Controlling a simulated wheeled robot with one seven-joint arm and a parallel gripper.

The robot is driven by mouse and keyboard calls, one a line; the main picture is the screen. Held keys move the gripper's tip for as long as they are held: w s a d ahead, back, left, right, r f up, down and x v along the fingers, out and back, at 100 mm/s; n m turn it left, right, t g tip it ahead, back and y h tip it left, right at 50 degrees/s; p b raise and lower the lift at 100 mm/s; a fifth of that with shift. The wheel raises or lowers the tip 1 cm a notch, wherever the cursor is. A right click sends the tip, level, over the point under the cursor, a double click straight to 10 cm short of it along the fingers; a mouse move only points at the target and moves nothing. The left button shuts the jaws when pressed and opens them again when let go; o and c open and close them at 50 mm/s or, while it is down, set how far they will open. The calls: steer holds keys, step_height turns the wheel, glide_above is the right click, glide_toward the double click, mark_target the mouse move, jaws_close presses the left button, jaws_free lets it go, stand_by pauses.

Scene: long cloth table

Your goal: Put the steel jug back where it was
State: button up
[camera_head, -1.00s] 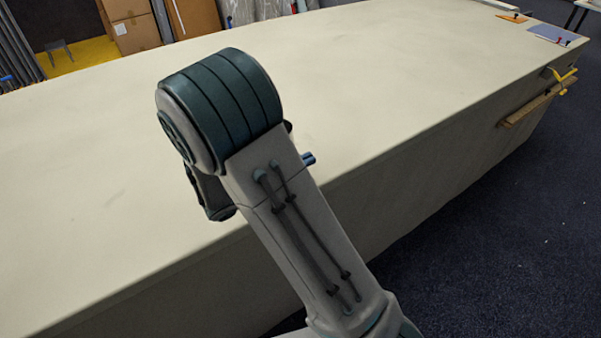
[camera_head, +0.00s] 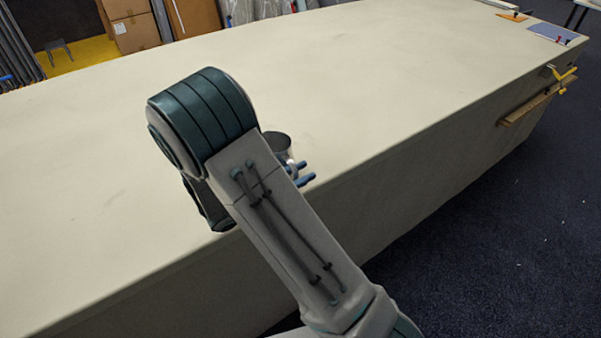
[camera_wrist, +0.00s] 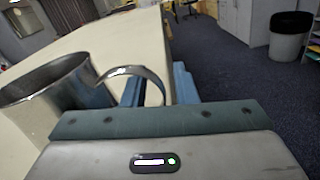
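The steel jug (camera_head: 279,143) is a shiny metal cup-like vessel near the table's front edge, partly hidden behind my arm in the head view. In the wrist view the jug (camera_wrist: 60,92) is at the left, its open rim showing and its curved handle reaching right. My gripper (camera_head: 301,173) has two blue fingers beside the jug on its handle side. In the wrist view my gripper (camera_wrist: 160,88) shows a gap between the fingers, with the handle passing over the left finger into that gap. It looks open around the handle. The jug's base is hidden, so its contact with the table cannot be told.
The long cloth table (camera_head: 420,70) is largely bare around the jug. Its front edge drops off close by. An orange item (camera_head: 513,16), a blue-grey sheet (camera_head: 552,34) and a yellow clamp (camera_head: 563,78) are at the far right end.

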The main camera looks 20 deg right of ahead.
steer(key=b+v, duration=0.2)
steer(key=v, duration=0.8)
steer(key=shift+s+a, duration=0.15)
steer(key=shift+a, duration=0.15)
steer(key=shift+s+a, duration=0.2)
steer(key=shift+a, duration=0.3)
steer(key=s+d+r+m+g+y, duration=0.1)
steer(key=s+d+r+m+y, duration=0.2)
steer(key=m, duration=0.7)
steer(key=s+d+r+m+g+y, duration=0.1)
steer(key=s+d+r+m+y, duration=0.3)
steer(key=y, duration=1)
steer(key=s+d+m, duration=0.3)
steer(key=s+m, duration=0.2)
steer(key=s, duration=0.2)
steer(key=shift+s+m, duration=0.15)
steer(key=shift+m, duration=0.25)
steer(key=shift+d+r, duration=0.1)
steer(key=shift+r, duration=0.05)
